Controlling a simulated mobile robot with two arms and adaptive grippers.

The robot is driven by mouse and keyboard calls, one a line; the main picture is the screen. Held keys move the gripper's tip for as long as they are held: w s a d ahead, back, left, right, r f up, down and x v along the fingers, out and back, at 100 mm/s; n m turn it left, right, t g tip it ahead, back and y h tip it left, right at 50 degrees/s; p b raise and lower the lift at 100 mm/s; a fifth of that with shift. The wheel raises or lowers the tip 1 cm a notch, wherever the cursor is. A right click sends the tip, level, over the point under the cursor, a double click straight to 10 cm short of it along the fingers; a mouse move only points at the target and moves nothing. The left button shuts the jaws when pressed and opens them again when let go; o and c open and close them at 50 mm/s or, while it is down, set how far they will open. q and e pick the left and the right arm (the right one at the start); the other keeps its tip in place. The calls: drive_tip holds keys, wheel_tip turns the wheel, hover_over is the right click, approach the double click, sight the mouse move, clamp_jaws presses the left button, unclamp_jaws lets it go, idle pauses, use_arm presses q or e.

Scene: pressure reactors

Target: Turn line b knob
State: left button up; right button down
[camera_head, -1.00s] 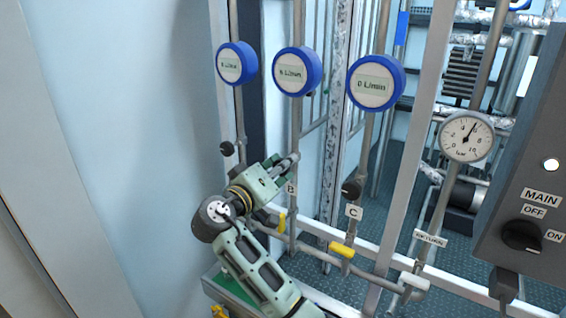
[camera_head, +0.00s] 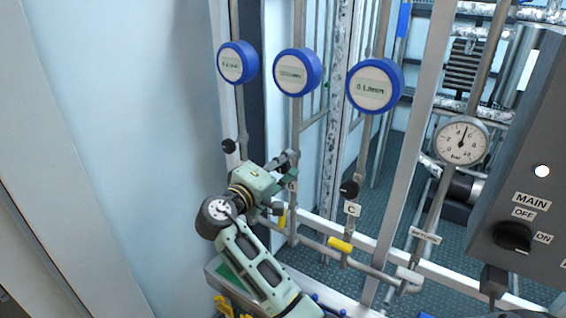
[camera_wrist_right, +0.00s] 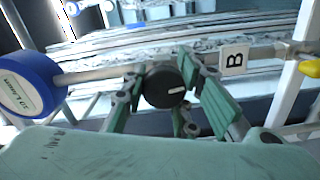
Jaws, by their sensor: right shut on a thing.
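The line B knob (camera_wrist_right: 165,87) is round and black with a white pointer mark. In the right wrist view it sits between my right gripper's green fingers, which are shut on it from both sides. The label B (camera_wrist_right: 235,59) is on the pipe just right of the knob. In the head view my right gripper (camera_head: 285,172) is at the line B pipe, below the middle blue flow meter (camera_head: 297,72), and partly covers the knob. My left gripper is not in view.
Another black knob (camera_head: 228,146) is on the pipe to the left, and the line C knob (camera_head: 349,189) is to the right. A yellow valve handle (camera_head: 340,245) sits below label C. A pressure gauge (camera_head: 461,142) and the main switch box (camera_head: 530,180) stand further right.

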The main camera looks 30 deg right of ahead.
drive_tip(key=shift+r, duration=0.2)
drive_tip(key=c, duration=1.5)
unclamp_jaws()
drive_tip(key=shift+s, duration=0.15)
drive_tip(key=shift+a+f, duration=0.1)
drive_tip(key=shift+a, duration=0.05)
drive_tip(key=v, duration=1.1)
drive_tip(key=shift+s+a, duration=0.15)
drive_tip(key=shift+a, duration=0.1)
drive_tip(key=shift+c, duration=0.2)
